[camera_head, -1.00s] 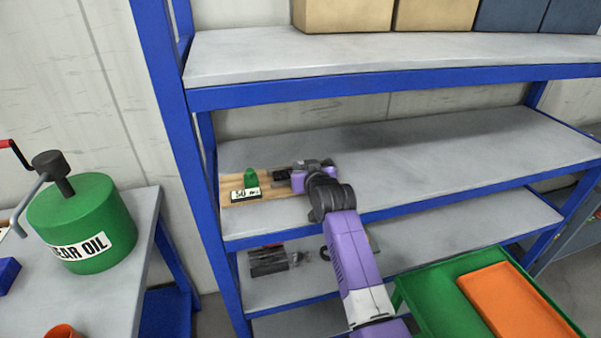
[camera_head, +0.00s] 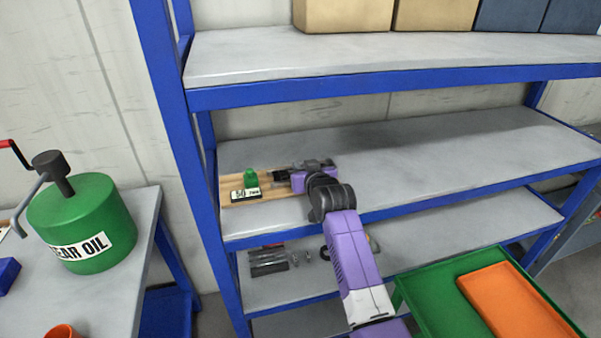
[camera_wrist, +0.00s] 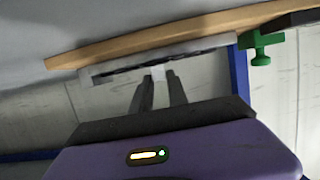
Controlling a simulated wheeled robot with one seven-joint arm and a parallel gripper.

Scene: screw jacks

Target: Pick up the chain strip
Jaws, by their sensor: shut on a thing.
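My gripper (camera_wrist: 160,92) is shut on the chain strip (camera_wrist: 115,72), a long light-grey piece with a dark line along it in the wrist view. The strip lies across the fingertips, close alongside a wooden piece (camera_wrist: 150,40); I cannot tell whether they touch. In the head view my gripper (camera_head: 285,173) is at the wooden slats (camera_head: 232,183) on the middle shelf, left side. There the strip is too small and too covered by my gripper to make out clearly.
A green clamp-like part (camera_head: 251,177) and a "50" label (camera_head: 245,194) are beside my gripper. The middle shelf (camera_head: 450,150) is bare to the right. Small metal parts (camera_head: 268,262) lie on the shelf below. A green tray (camera_head: 440,300) with an orange tray (camera_head: 505,300) is at lower right.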

